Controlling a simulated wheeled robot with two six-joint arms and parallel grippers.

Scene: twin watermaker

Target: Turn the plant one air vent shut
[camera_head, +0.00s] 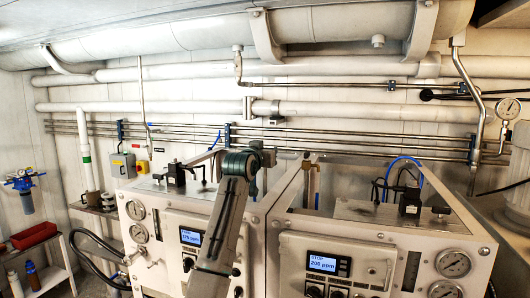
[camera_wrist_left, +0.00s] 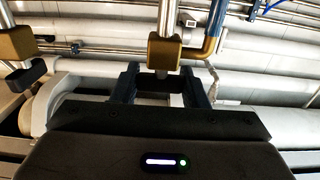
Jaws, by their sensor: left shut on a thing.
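In the left wrist view a brass valve body (camera_wrist_left: 178,50) hangs on a steel tube, with a black lever handle (camera_wrist_left: 160,84) just below it. My left gripper (camera_wrist_left: 160,92) has its two dark fingers on either side of this black handle and is shut on it. The handle lies crosswise below the brass body. A second brass valve (camera_wrist_left: 14,44) with a black handle (camera_wrist_left: 27,76) stands at the left edge, clear of my fingers. In the head view my own arm covers the gripper and the vent. No right gripper shows.
In the head view two white panels carry displays, one at left (camera_head: 191,237) and one at right (camera_head: 322,263). Gauges (camera_head: 453,264) sit on the right panel. Several pipes (camera_head: 330,108) run across the wall behind. A red tray (camera_head: 33,235) sits on a shelf at left.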

